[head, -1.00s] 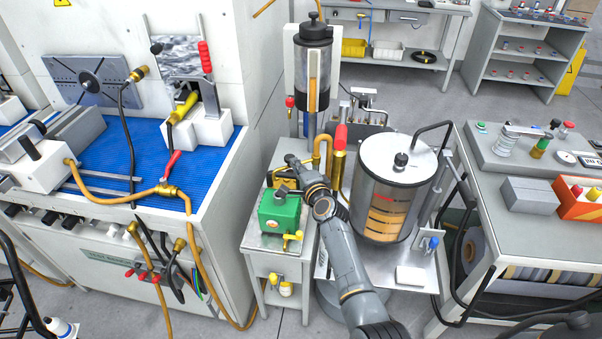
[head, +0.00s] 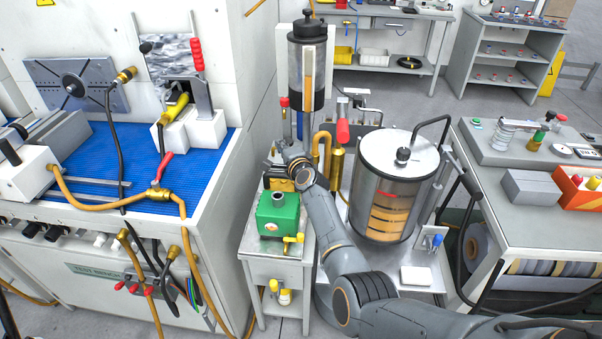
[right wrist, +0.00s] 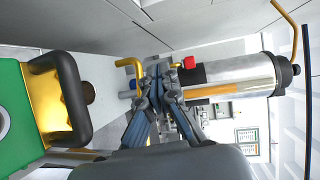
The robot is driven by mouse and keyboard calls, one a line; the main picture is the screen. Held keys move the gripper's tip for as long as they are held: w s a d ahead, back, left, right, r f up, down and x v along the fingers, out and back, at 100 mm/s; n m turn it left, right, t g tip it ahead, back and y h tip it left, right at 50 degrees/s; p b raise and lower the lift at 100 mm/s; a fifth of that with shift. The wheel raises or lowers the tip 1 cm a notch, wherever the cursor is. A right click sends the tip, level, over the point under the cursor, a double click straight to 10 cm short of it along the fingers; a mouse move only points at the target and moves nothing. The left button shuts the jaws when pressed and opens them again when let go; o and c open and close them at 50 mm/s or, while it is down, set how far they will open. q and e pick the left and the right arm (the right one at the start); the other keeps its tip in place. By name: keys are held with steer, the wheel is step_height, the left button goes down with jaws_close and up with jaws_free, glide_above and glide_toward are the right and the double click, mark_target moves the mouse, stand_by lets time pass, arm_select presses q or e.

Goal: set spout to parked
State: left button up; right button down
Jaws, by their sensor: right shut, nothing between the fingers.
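A brass, hook-shaped pipe (head: 322,140), which looks like the spout, stands below the clear cylinder (head: 307,75) on the small steel cart. A yellow bent pipe (right wrist: 127,66), likely the same one, shows beside my fingers in the right wrist view. My right gripper (head: 279,152) is shut and empty, above the back of the green box (head: 278,213) and left of the brass pipe. In the right wrist view its fingertips (right wrist: 160,68) overlap the base of the cylinder; I cannot tell whether they touch anything. My left gripper is out of view.
A large clear drum (head: 390,210) with a metal lid stands right of my right arm. The blue-matted bench (head: 110,180) is at the left and a grey console (head: 500,150) at the right.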

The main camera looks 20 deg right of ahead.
steer(key=shift+w+d+b, duration=0.3)
steer(key=shift+w+b, duration=0.05)
steer(key=shift+w, duration=0.15)
steer(key=shift+w+d+b, duration=0.25)
steer(key=shift+w+b, duration=0.05)
steer(key=shift+w, duration=0.15)
steer(key=shift+w+d, duration=0.2)
steer(key=shift+w, duration=0.2)
steer(key=shift+w+d+m+h+p, duration=0.2)
steer(key=shift+m+h+p, duration=0.1)
steer(key=shift+m+h, duration=0.15)
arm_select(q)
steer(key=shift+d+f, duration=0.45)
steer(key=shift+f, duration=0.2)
arm_select(e)
steer(key=shift+d+r+h, duration=0.1)
steer(key=shift+h, duration=0.25)
steer(key=shift+w+d+m, duration=0.1)
steer(key=shift+m, duration=0.15)
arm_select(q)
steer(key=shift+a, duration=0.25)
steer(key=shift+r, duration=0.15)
